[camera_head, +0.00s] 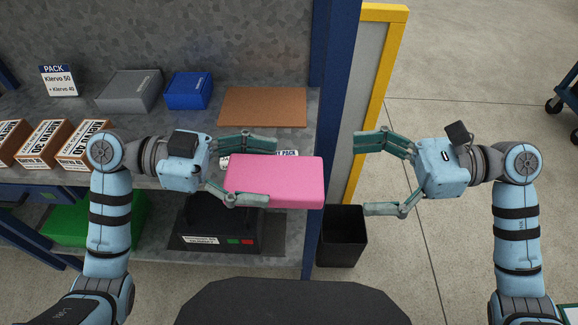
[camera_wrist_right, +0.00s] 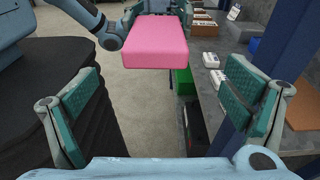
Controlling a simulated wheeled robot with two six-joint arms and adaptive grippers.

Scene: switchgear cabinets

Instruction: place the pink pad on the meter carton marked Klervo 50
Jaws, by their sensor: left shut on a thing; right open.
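The pink pad (camera_head: 288,182) is a thick rectangular block. My left gripper (camera_head: 270,172) is shut on it and holds it above the front edge of the shelf. The pad also shows in the right wrist view (camera_wrist_right: 155,42). Several orange-brown cartons with white labels (camera_head: 42,145) stand in a row at the left of the shelf.
A sign reading PACK, Klervo 50 + Klervo 40 (camera_head: 59,80) stands at the back left. A grey box (camera_head: 130,91), a blue box (camera_head: 188,90) and a brown board (camera_head: 263,107) lie on the shelf. A blue post (camera_head: 335,100) and a black bin (camera_head: 343,237) are at the right.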

